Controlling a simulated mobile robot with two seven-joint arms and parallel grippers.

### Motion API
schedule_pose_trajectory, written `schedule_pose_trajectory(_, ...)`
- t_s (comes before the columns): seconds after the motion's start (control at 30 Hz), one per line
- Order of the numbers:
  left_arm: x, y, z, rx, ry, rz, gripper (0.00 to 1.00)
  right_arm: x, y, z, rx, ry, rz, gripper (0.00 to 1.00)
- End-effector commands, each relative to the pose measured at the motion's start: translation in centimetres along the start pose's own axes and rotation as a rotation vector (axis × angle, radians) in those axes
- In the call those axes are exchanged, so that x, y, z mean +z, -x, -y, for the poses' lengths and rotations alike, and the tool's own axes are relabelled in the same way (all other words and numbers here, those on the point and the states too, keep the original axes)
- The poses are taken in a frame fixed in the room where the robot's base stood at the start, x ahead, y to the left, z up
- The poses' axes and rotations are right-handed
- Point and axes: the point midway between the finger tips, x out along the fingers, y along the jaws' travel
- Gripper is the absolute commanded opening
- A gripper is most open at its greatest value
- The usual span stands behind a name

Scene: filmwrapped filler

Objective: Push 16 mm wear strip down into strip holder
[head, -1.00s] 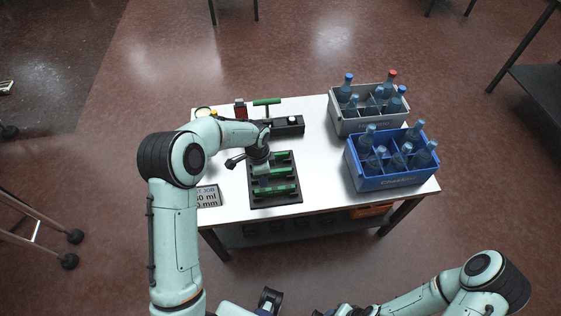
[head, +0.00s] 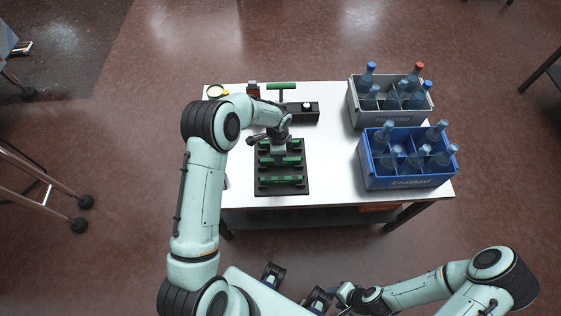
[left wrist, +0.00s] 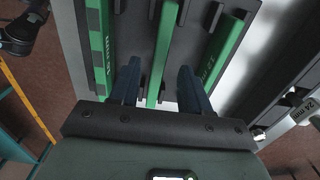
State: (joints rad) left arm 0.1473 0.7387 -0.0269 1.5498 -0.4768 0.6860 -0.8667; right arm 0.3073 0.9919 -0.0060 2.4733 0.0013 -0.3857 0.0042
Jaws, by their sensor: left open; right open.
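A black rack (head: 282,190) on the white table holds several green strips, one of them the front strip (head: 282,181).
Behind the rack lie a black block (head: 300,113) with a white knob and a green T-shaped piece (head: 282,86). A grey crate (head: 390,118) and a blue crate (head: 405,181), both with bottles, fill the table's right side. Clear table lies between rack and crates.

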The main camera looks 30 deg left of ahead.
Motion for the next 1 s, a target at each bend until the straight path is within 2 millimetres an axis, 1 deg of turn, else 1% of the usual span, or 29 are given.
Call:
schedule_pose_trajectory(0.13,-0.8,-2.3,-0.3,0.004,-0.003,0.001,0.47,-0.1,0.3,0.1,-0.001,0.001,-0.002,0.47)
schedule_pose_trajectory(0.2,-0.8,-3.3,-0.2,0.003,0.0,0.002,0.47,-0.1,0.3,0.2,-0.001,0.001,-0.002,0.47)
schedule_pose_trajectory(0.3,-0.8,-4.2,-0.2,0.002,-0.001,0.002,0.47,-0.1,0.4,0.2,-0.001,0.001,-0.002,0.47)
schedule_pose_trajectory(0.57,-0.8,-4.5,-0.1,0.0,0.0,0.001,0.47,-0.1,0.3,0.2,-0.001,0.001,-0.002,0.47)
schedule_pose_trajectory(0.67,-0.8,-4.5,-0.2,0.001,-0.001,0.001,0.17,-0.1,0.3,0.2,-0.001,0.001,-0.002,0.47)
schedule_pose_trajectory(0.7,-0.8,-4.5,-0.2,0.001,-0.001,0.001,0.04,-0.1,0.3,0.2,-0.001,0.001,-0.002,0.47)
schedule_pose_trajectory(0.73,-0.8,-4.5,-0.2,0.001,-0.001,0.001,0.0,-0.1,0.3,0.2,-0.001,0.001,-0.002,0.47)
schedule_pose_trajectory(1.0,-0.8,-4.4,-0.1,0.0,-0.001,0.0,0.0,-0.1,0.4,0.2,-0.001,0.001,-0.002,0.47)
